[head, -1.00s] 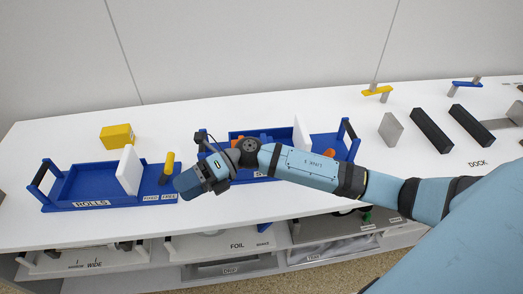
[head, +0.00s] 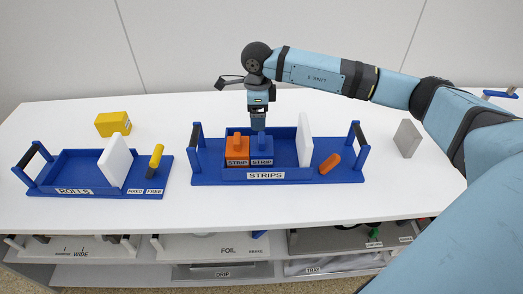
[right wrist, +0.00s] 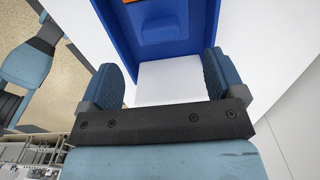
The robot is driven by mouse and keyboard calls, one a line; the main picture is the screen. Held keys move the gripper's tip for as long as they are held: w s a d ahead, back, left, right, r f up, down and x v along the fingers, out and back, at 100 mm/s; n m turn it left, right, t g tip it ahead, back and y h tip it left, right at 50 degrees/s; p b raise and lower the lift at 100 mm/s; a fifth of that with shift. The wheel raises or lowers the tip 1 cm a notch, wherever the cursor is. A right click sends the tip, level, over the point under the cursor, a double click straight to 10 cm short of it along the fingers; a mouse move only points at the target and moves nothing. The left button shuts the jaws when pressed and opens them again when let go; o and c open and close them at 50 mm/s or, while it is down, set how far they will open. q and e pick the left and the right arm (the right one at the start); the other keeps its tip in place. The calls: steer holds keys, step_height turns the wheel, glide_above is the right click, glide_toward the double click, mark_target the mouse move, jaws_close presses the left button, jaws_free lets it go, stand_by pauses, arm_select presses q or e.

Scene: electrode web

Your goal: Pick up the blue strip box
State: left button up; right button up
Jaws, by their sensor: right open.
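The blue strip box (head: 262,150) stands upright in the blue STRIPS tray (head: 210,181), right beside the orange strip box (head: 236,152). It has a raised handle and a STRIP label. My right gripper (head: 258,127) points down over the blue box's handle in the head view and partly covers its top; I cannot tell whether it touches. My left gripper is not in view.
A white divider (head: 305,140) stands in the tray to the right of the blue box. An orange peg (head: 330,163) leans beyond it. The ROLLS tray (head: 50,190) and a yellow block (head: 113,123) are at left. A grey block (head: 407,138) stands at right.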

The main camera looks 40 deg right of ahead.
mark_target(260, 137)
step_height(260, 137, down, 4)
steer(key=shift+f, duration=0.25)
steer(key=shift+s+d+f, duration=0.1)
steer(key=shift+d+f, duration=0.05)
steer(key=shift+f, duration=1.2)
steer(key=shift+s+d+f, duration=0.1)
steer(key=shift+f, duration=1.2)
steer(key=shift+r, duration=0.1)
steer(key=c, duration=1.2)
steer(key=shift+c, duration=0.2)
